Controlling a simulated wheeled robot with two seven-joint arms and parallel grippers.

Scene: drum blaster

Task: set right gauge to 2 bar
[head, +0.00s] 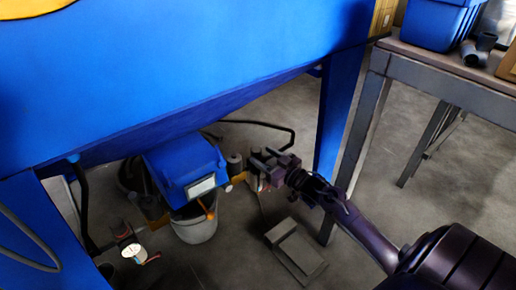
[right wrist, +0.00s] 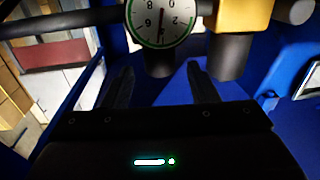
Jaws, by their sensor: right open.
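The right gauge (right wrist: 160,20) is a round white dial with a green rim at the top of the right wrist view, partly cut off. Its numbers look turned over and its thin red needle stands about vertical; I cannot read the exact value. A dark cylindrical knob (right wrist: 159,62) is just below the dial. My right gripper (right wrist: 160,88) is open, its two fingers apart below and on either side of this knob, with nothing clearly held. In the head view my right gripper (head: 268,162) is at the fittings right of the blue box, and hides much of them. My left gripper is out of view.
The blue machine (head: 180,70) overhangs the area, with a blue leg (head: 338,110) close to my right arm. A blue box (head: 185,165) and a grey bucket (head: 196,225) are left of the gripper. Another white gauge (head: 131,250) is lower left. A workbench (head: 440,75) stands right.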

